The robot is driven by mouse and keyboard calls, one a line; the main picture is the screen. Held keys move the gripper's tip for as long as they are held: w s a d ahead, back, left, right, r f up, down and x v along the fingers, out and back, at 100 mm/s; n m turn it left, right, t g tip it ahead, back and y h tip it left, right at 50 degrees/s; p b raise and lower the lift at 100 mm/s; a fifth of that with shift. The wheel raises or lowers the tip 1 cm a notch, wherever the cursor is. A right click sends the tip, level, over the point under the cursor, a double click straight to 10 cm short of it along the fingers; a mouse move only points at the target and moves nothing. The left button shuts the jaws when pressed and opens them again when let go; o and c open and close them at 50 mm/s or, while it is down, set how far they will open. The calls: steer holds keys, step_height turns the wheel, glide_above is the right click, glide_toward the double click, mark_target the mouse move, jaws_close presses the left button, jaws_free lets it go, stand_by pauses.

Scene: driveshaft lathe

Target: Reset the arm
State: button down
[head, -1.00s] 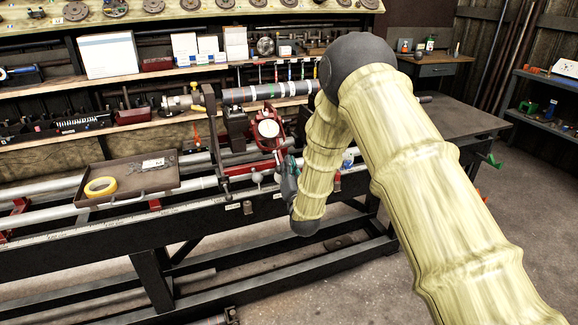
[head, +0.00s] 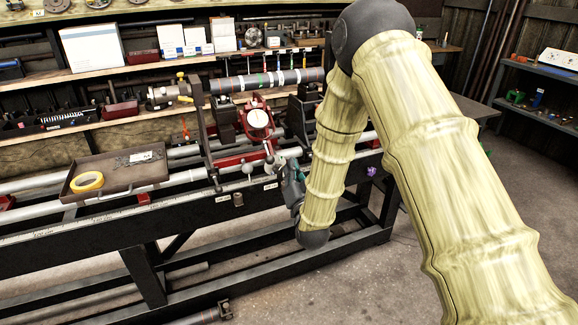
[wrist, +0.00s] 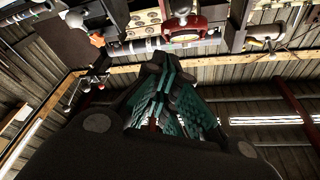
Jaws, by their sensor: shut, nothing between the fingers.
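My gripper (head: 288,180) hangs at the end of my folded arm in the head view, at the front side of the lathe bench. It is small and partly hidden by the wrist there. In the wrist view my gripper (wrist: 163,78) shows teal finger pads close together, with nothing held. Its fingers point up the picture towards the lathe parts. The red lathe fixture with a round white dial (head: 257,119) stands just behind and left of my gripper in the head view. I cannot tell the exact gap between them.
A dark striped shaft (head: 265,81) lies across the lathe. A tray (head: 112,186) with a yellow tape roll (head: 88,181) sits on the rails at left. Shelves with boxes (head: 90,47) stand behind. A blue-grey shelf (head: 538,118) is at right. Open floor (head: 350,290) lies in front.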

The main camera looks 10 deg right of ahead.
steer(key=shift+f, duration=0.1)
steer(key=s+d+f+n+g+p, duration=0.15)
steer(key=s+f+g, duration=0.45)
steer(key=s+f, duration=0.7)
steer(key=s+d+f+n+g+b, duration=0.15)
steer(key=s+f+g, duration=0.35)
steer(key=s+f, duration=0.75)
steer(key=s+d+f+n+g+p, duration=0.1)
steer(key=s+f+g, duration=0.4)
steer(key=s, duration=0.8)
steer(key=s+d+f+g, duration=0.1)
steer(key=s+f+g, duration=0.3)
steer(key=s, duration=1)
step_height(320, 180, down, 3)
steer(key=shift+s+d+f+n+g+h+p, duration=0.1)
steer(key=shift+s+d+n+g+h+p, duration=0.05)
steer(key=shift+d+n+g+h+p, duration=0.2)
